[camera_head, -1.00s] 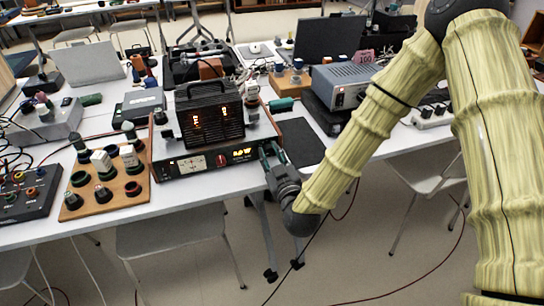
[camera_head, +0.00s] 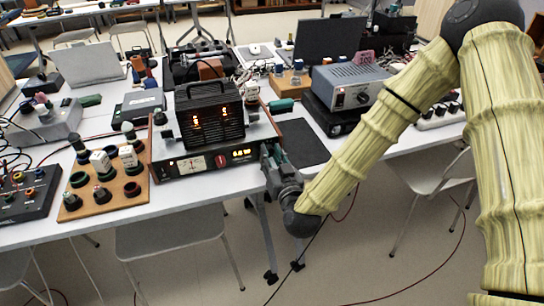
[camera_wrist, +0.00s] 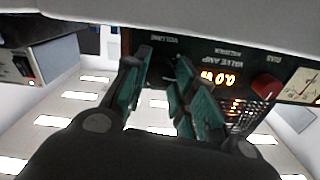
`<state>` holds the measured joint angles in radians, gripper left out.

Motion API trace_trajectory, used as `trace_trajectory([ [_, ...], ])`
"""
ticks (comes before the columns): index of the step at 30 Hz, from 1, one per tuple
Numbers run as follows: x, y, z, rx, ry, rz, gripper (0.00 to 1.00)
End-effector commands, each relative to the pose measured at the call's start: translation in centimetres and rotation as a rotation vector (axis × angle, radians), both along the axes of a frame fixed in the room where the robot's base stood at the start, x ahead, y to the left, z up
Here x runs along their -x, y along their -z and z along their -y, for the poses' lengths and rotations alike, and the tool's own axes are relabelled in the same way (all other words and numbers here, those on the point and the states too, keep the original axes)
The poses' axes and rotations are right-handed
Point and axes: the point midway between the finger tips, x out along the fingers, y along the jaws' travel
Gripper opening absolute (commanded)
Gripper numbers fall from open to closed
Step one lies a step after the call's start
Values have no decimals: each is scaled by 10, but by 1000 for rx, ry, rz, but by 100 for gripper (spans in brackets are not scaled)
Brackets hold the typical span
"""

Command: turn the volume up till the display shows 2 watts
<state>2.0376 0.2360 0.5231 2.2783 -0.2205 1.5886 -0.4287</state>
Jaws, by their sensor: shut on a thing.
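The amplifier (camera_head: 207,163) stands at the table's front edge, with a dark front panel, a lit orange display (camera_head: 242,153), a white meter (camera_head: 192,165) and a red knob (camera_head: 220,160). My gripper (camera_head: 270,152) is at the panel's right end. In the wrist view the panel is upside down; the display (camera_wrist: 218,78) glows, its digits hard to read for certain. The green-padded fingers of my gripper (camera_wrist: 168,85) are closed around the volume knob below the VOLUME label (camera_wrist: 161,40). The knob is dark and mostly hidden between the fingers.
A black cage with glowing tubes (camera_head: 208,112) sits on the amplifier. A wooden board with sockets and knobs (camera_head: 103,205) lies to its left. A dark mat (camera_head: 301,142) and a grey power unit (camera_head: 347,88) are to its right. Chairs stand below the table.

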Motion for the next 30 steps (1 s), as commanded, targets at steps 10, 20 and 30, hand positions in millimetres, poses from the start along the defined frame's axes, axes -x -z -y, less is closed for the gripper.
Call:
trace_trajectory([
  [10, -1, -2, 1, 0, 3, 4, 43],
  [20, 0, -1, 0, 1, 0, 1, 49],
  [30, 32, 0, 10, 2, 0, -2, 49],
])
